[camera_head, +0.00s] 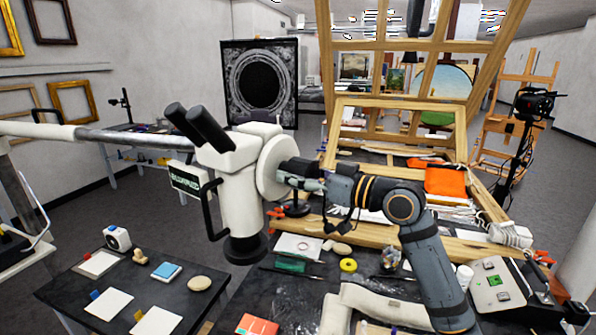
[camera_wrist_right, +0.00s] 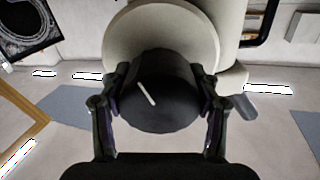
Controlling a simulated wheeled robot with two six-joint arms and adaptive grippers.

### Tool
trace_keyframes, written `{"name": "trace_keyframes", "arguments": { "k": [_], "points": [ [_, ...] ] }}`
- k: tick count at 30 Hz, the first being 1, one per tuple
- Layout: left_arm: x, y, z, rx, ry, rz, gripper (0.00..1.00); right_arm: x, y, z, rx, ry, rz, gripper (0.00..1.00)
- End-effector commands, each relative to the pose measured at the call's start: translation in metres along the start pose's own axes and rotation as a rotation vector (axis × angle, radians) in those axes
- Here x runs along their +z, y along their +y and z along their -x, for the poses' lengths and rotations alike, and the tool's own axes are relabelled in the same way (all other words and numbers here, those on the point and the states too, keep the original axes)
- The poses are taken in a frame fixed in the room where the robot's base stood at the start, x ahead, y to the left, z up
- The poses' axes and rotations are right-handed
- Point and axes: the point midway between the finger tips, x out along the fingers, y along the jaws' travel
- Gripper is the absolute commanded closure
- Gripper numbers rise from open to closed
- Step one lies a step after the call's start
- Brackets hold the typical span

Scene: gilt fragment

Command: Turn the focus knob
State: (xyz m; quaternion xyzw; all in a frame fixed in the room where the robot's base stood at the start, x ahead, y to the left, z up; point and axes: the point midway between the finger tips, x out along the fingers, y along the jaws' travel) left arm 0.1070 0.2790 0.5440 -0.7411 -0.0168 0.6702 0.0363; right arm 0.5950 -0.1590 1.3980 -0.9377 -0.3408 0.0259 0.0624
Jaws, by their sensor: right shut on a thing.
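The white microscope (camera_head: 240,195) with black eyepieces hangs on a long arm from the left in the head view. Its black focus knob (camera_wrist_right: 160,105) fills the middle of the right wrist view, in front of a pale round housing (camera_wrist_right: 120,35). A white line on the knob's face slants from upper left to lower right. My right gripper (camera_head: 292,178) reaches the microscope's right side. In the right wrist view its fingers (camera_wrist_right: 163,84) are closed on the knob from both sides. The knob is mostly hidden by the gripper in the head view. My left gripper is not in view.
Below is a dark table (camera_head: 230,320) with cards, a yellow tape roll (camera_head: 348,265) and small tools. A wooden frame (camera_head: 395,108) stands behind my right arm. A control box (camera_head: 500,285) sits at lower right. The microscope's black handle (camera_head: 208,210) juts out at its left.

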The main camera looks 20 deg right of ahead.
Motion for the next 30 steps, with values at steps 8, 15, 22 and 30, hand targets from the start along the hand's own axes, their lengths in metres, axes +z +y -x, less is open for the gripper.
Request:
{"name": "trace_keyframes", "arguments": {
  "k": [8, 15, 22, 30],
  "points": [
    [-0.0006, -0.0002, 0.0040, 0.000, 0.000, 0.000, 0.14, -0.0012, -0.0003, 0.0001, 0.000, 0.002, -0.069, 0.69],
    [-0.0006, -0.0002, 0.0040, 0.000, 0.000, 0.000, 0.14, -0.0010, -0.0003, 0.0001, 0.000, 0.002, -0.077, 0.69],
    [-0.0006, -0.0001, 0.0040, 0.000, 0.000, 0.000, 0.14, -0.0010, -0.0002, 0.0001, 0.000, 0.002, -0.076, 0.31],
    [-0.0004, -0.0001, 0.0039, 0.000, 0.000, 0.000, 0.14, -0.0004, -0.0002, 0.0000, 0.000, 0.000, -0.076, 0.14]
  ]
}}
